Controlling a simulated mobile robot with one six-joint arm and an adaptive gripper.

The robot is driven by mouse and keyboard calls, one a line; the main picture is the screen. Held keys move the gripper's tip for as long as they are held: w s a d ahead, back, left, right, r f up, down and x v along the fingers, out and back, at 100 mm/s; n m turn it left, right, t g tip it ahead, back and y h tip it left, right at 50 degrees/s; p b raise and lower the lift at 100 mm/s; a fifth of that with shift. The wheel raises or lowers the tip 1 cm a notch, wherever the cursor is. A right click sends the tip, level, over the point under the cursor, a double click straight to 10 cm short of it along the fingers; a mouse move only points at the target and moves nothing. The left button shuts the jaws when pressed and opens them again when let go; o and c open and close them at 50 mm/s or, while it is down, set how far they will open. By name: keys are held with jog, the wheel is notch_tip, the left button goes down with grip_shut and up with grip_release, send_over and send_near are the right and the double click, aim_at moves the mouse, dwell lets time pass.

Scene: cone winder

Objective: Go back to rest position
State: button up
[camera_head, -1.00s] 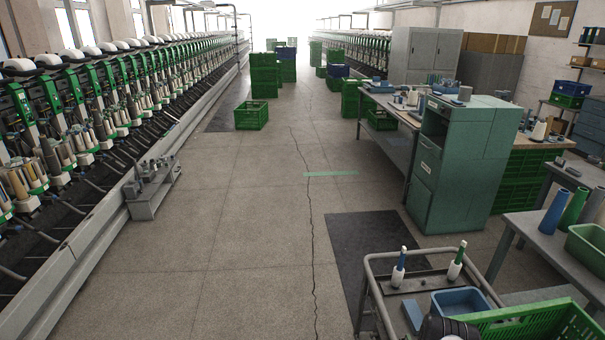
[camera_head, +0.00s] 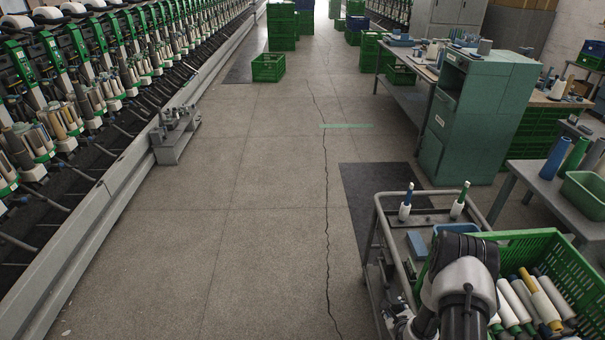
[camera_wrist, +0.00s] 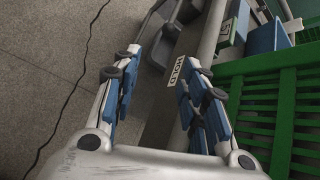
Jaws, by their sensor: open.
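My gripper (camera_wrist: 158,78) shows in the wrist view with its two blue-padded fingers spread apart and nothing between them. It points down beside the metal cart, whose frame and a "HOLD" label (camera_wrist: 177,71) show between and behind the fingers. In the head view my arm stands in front of the cart (camera_head: 381,240) at the lower right and covers part of it. A green crate (camera_head: 574,267) on the cart holds several white bobbins and a yellow one. The crate wall also shows at the right of the wrist view (camera_wrist: 275,100).
Two upright bottles, one with a blue top (camera_head: 406,204) and one with a green top (camera_head: 460,202), stand on the cart. A teal cabinet (camera_head: 485,115) and a grey table (camera_head: 545,185) stand to the right. Winding machines line the left. The middle aisle floor (camera_head: 250,210) is clear.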

jog(key=w+r+n, duration=0.5)
jog(key=r, duration=0.6)
jog(key=s+a+r+n+g, duration=0.15)
jog(key=r+n, duration=0.25)
jog(key=r, duration=0.4)
jog(key=s+a+r+n, duration=0.2)
jog(key=a+r+n, duration=0.1)
jog(key=r, duration=0.5)
jog(key=s+a+r+n+g, duration=0.15)
jog(key=r+n, duration=0.25)
jog(key=r, duration=0.4)
jog(key=s+a+r+n, duration=0.6)
jog(key=s+r+n, duration=0.1)
jog(key=s+r, duration=0.45)
jog(key=s+a+r+n+g, duration=0.1)
jog(key=s+n, duration=0.3)
jog(key=s, duration=0.5)
jog(key=s+a+r+n+g+y, duration=0.1)
jog(key=s+a+r+n, duration=0.1)
jog(key=s, duration=0.7)
jog(key=shift+a+n+y, duration=0.3)
jog(key=shift+a+n, duration=0.25)
jog(key=shift+n, duration=0.55)
jog(key=shift+s, duration=0.1)
